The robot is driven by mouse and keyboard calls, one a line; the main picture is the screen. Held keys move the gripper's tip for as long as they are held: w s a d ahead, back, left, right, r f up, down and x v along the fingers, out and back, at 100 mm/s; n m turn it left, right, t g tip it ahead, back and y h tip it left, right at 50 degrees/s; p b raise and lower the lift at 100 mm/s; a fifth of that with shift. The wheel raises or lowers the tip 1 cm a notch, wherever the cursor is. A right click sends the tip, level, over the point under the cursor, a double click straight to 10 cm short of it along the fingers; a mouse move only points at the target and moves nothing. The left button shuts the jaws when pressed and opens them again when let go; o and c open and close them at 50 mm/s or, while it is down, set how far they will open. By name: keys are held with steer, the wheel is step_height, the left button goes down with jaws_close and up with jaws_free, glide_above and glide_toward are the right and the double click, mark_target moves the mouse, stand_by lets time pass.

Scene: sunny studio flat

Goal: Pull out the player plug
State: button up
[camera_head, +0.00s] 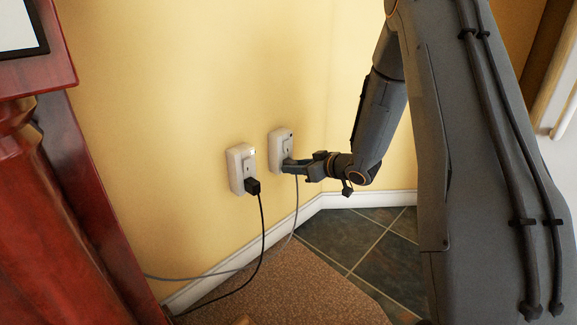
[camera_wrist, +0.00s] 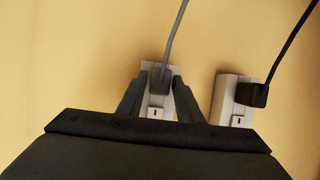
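A grey plug (camera_wrist: 159,82) with a grey cable sits in one wall outlet (camera_wrist: 155,113). In the head view this is the right outlet (camera_head: 281,144), where my gripper hides the plug. My gripper (camera_head: 291,166) is at the lower part of this outlet. In the wrist view my gripper's fingers (camera_wrist: 160,84) stand on either side of the grey plug, seemingly with small gaps. A black plug (camera_head: 252,186) with a black cable is in the left outlet (camera_head: 237,165); it also shows in the wrist view (camera_wrist: 252,94). No label shows which plug is the player's.
The grey cable (camera_head: 297,210) and black cable (camera_head: 263,230) hang down and run left along the wall. Dark red wooden furniture (camera_head: 60,200) stands at the left. A brown carpet (camera_head: 290,290) and dark tiles (camera_head: 350,235) lie below the outlets.

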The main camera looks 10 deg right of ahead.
steer(key=c, duration=0.7)
steer(key=shift+s, duration=0.1)
steer(key=shift+s+d+p, duration=0.55)
steer(key=shift+s, duration=0.25)
steer(key=shift+s+d+p, duration=0.5)
steer(key=shift+s+p, duration=0.05)
steer(key=shift+s, duration=0.2)
steer(key=shift+s+d+p, duration=0.55)
steer(key=shift+s, duration=0.25)
